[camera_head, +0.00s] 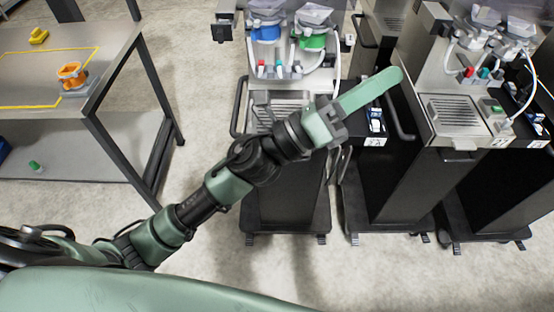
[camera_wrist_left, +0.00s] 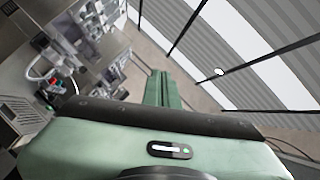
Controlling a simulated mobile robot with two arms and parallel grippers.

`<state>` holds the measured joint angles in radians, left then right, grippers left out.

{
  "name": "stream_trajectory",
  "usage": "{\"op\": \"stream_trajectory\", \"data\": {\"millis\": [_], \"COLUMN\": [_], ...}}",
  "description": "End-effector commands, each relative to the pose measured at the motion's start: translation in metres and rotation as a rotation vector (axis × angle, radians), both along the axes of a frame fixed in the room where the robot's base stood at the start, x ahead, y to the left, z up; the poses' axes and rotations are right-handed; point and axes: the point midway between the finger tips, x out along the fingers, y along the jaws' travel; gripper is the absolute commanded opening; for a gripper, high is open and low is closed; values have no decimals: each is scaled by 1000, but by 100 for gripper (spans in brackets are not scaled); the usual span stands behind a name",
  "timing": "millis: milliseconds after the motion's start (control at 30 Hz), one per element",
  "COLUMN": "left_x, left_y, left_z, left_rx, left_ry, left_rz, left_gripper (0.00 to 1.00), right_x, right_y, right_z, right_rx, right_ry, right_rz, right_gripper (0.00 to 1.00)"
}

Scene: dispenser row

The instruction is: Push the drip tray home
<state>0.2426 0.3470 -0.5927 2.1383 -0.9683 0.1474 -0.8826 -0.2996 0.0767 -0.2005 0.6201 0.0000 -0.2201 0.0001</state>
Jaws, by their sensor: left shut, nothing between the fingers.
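My left gripper (camera_head: 392,76) reaches in from the left with its green fingers together and nothing between them. It points up and right, in front of the gap between two dispensers. Its fingers also show in the left wrist view (camera_wrist_left: 162,78). The left dispenser's grated drip tray (camera_head: 268,105) is partly hidden behind my wrist. I cannot tell how far either tray sticks out. My right gripper is not in view.
A metal table (camera_head: 105,55) at the left holds an orange object (camera_head: 72,74) and a yellow one (camera_head: 38,36). A small box with a white item (camera_head: 375,125) is just below my fingers. Dark handles flank the dispensers. The floor in front is clear.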

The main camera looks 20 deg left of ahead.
Motion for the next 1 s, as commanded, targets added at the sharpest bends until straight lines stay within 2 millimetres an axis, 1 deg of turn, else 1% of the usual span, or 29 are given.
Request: {"op": "stream_trajectory", "data": {"millis": [33, 67, 100, 133, 167, 233, 267, 300, 367, 400, 433, 467, 500, 567, 600, 700, 800, 900, 1000], "left_x": [-17, -29, -43, -53, -62, -78, -81, -83, -81, -75, -69, -62, -51, -34, -24, -4, 7, 11, 11], "left_y": [-23, -36, -51, -60, -68, -76, -76, -72, -58, -43, -29, -13, 10, 46, 70, 119, 151, 164, 165], "left_z": [0, -5, -14, -25, -37, -72, -89, -113, -149, -171, -186, -200, -215, -230, -235, -238, -235, -234, -241], "left_rx": [134, 216, 327, 410, 493, 687, 770, 883, 1050, 1161, 1244, 1324, 1428, 1567, 1647, 1800, 1887, 1919, 1920], "left_ry": [-166, -267, -402, -500, -598, -821, -912, -1029, -1193, -1294, -1362, -1424, -1492, -1570, -1603, -1639, -1640, -1634, -1632], "left_rz": [-53, -86, -132, -169, -205, -299, -343, -404, -509, -585, -645, -709, -797, -930, -1017, -1203, -1324, -1379, -1388], "left_gripper": [0, 0, 0, 0, 0, 0, 0, 0, 0, 0, 0, 0, 0, 0, 0, 0, 0, 0, 0], "right_x": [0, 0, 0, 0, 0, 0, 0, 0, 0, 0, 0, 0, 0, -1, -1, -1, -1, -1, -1], "right_y": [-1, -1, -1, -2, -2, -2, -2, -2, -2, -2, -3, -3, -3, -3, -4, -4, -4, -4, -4], "right_z": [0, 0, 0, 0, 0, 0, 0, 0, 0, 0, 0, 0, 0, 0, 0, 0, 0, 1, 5], "right_rx": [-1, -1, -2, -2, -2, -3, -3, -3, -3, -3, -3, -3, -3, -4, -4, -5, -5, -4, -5], "right_ry": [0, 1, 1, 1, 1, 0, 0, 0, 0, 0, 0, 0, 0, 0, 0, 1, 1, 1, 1], "right_rz": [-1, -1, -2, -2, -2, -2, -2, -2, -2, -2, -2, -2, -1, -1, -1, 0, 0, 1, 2], "right_gripper": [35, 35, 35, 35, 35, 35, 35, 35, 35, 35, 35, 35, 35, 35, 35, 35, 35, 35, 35]}}
